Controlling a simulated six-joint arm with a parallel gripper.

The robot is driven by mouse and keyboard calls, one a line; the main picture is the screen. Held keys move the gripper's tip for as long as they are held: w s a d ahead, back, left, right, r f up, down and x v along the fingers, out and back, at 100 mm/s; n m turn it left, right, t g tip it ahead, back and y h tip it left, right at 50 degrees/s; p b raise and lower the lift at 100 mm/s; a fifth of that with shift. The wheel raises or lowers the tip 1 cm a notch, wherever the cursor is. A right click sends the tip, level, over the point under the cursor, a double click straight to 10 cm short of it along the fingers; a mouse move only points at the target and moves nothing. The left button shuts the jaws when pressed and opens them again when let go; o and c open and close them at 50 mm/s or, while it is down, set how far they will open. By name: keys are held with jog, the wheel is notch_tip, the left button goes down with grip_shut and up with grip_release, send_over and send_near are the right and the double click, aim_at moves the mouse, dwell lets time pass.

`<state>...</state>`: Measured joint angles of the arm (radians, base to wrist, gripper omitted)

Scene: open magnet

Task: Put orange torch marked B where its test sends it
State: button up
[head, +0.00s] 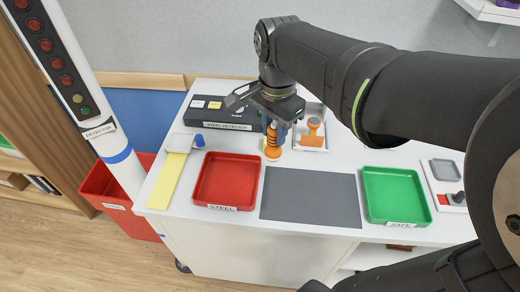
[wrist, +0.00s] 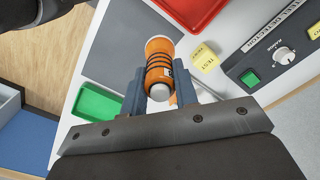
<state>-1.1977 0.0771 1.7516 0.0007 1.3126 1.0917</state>
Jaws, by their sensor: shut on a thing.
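The orange torch (head: 272,141) with dark bands is held by my gripper (head: 277,118) over the back of the white table, between the red and grey areas. The black steel detector (head: 222,112) is behind the torch. A red tray (head: 227,181) labelled STEEL is front left of it. A green tray (head: 393,195) labelled SAFE is to the right.
A yellow TEST marker (wrist: 205,58) lies near the detector. A dark grey mat (head: 309,198) lies bare between the trays. Another orange item (head: 313,133) sits in a pale tray behind. A white detector post (head: 85,75) with several round lamps stands left, beside a red bin (head: 112,200).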

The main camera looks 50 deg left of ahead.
jog(key=shift+s+a+f, duration=1.2)
jog(key=shift+s+f, duration=0.35)
jog(key=shift+f, duration=0.3)
jog(key=shift+s+a+f, duration=1.25)
jog(key=shift+s+f, duration=0.25)
jog(key=shift+f, duration=0.35)
jog(key=shift+s+a+f, duration=1.2)
jog(key=shift+s+f, duration=0.35)
jog(key=shift+f, duration=0.3)
jog(key=shift+f, duration=0.15)
jog(key=o, duration=1)
jog(key=shift+o, duration=0.2)
notch_tip(320, 180, up, 12)
jog(key=shift+r, duration=0.2)
